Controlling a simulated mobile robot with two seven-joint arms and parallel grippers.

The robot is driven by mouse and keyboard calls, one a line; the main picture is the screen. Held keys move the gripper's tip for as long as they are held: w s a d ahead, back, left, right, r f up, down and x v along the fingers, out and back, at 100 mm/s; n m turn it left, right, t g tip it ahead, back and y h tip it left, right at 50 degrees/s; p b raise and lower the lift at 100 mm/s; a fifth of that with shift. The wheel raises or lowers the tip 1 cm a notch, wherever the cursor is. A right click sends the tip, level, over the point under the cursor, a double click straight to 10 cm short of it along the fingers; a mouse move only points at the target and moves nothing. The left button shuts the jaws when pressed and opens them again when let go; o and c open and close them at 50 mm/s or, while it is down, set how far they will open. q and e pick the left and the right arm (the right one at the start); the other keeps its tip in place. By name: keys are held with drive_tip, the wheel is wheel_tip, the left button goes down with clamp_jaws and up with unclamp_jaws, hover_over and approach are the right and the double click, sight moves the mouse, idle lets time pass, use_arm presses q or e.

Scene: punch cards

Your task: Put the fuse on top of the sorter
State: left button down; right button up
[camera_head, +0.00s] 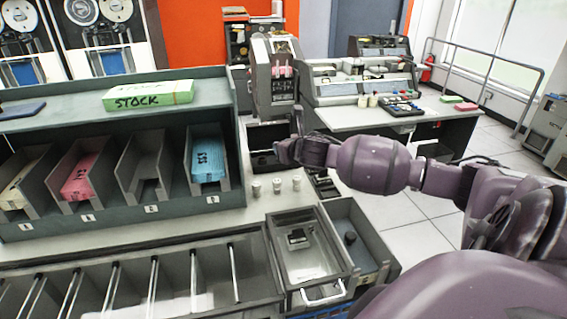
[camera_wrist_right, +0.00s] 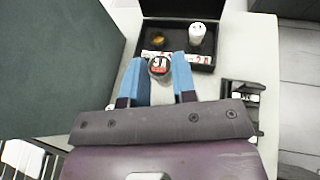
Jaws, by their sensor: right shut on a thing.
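My right gripper (camera_wrist_right: 160,82) shows two blue fingers in the right wrist view, shut on the fuse (camera_wrist_right: 159,67), a short cylinder with a dark, marked top. In the head view the right gripper (camera_head: 284,152) is dark and small, and the fuse cannot be made out there. The gripper is near an open black box (camera_head: 262,135). A grey upright machine (camera_head: 272,72) with pink cards stands just behind it. It may be the sorter, but no label says so. My left gripper is not in view.
The black box (camera_wrist_right: 183,12) holds a white cylinder (camera_wrist_right: 197,32) and a round golden thing (camera_wrist_right: 158,40). A green shelf unit (camera_head: 100,214) with card bins stands left. Several small white cylinders (camera_head: 277,186) stand on the counter. A glass-topped drawer (camera_head: 305,252) is in front.

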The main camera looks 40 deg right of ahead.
drive_tip(key=shift+f, duration=2.65)
drive_tip(key=shift+f, duration=0.6)
drive_tip(key=o, duration=0.9)
drive_tip(key=shift+s+r, duration=0.1)
drive_tip(key=shift+r, duration=0.6)
drive_tip(key=v, duration=1.1)
drive_tip(key=shift+s+b, duration=0.3)
drive_tip(key=shift+s, duration=0.1)
drive_tip(key=shift+a, duration=0.1)
